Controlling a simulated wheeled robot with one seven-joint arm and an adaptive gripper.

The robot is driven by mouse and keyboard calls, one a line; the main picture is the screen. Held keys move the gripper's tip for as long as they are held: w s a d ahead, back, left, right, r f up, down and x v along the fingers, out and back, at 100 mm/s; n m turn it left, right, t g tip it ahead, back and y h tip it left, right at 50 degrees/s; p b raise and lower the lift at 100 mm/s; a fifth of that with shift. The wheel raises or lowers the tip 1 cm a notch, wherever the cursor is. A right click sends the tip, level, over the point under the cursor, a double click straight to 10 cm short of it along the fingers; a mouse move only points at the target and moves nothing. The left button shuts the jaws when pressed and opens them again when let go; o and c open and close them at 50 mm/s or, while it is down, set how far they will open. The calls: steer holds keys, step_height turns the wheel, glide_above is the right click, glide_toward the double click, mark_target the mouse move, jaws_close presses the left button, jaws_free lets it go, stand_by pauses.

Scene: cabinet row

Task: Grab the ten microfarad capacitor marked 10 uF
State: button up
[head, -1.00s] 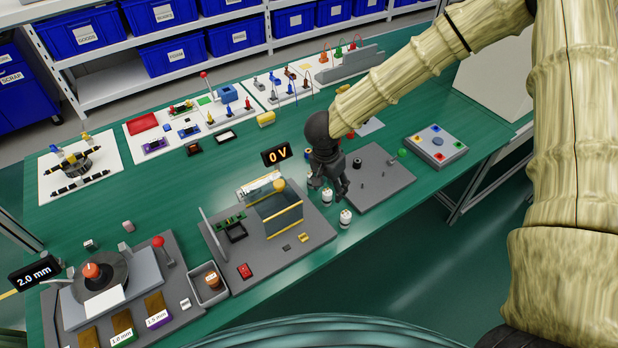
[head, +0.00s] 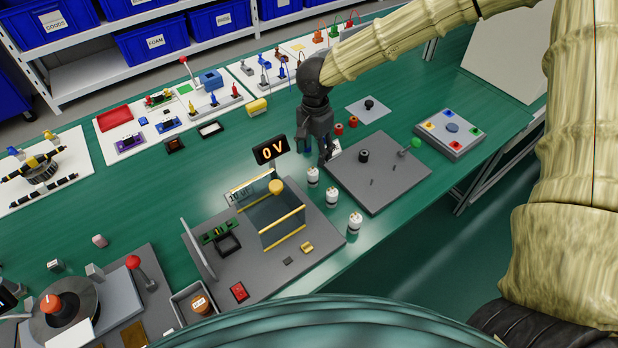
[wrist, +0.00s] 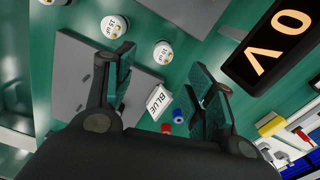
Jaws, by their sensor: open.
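Three small white cylinders, likely the capacitors, stand in a slanting row on the green bench: one far (head: 312,175), one middle (head: 332,197) and one near (head: 355,222). In the wrist view two white tops, one on the left (wrist: 115,26) and one on the right (wrist: 163,53), carry small print that I cannot read surely; a third is cut by the top edge. A card reading about 10 uF (head: 240,194) stands on the grey fixture. My gripper (head: 325,157) is open and empty, pointing down just beyond the far cylinder. Its spread fingers show in the wrist view (wrist: 160,68).
A 0 V display (head: 270,150) stands left of my gripper. The grey fixture (head: 320,237) with gold rails lies left of the cylinders, a grey plate (head: 400,185) with pegs lies right. Red spools (head: 346,126) stand behind the gripper.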

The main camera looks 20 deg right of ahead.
mark_target(313, 171)
steer(key=shift+w+f, duration=0.2)
steer(key=shift+f, duration=0.25)
steer(key=shift+a+f, duration=0.15)
steer(key=shift+f, duration=0.4)
step_height(313, 171, down, 4)
steer(key=shift+r, duration=0.25)
steer(key=shift+w+f+p, duration=0.15)
steer(key=shift+f+p, duration=0.9)
steer(key=shift+f, duration=1.9)
steer(key=shift+c, duration=0.3)
steer(key=c, duration=1.1)
steer(key=shift+r, duration=0.1)
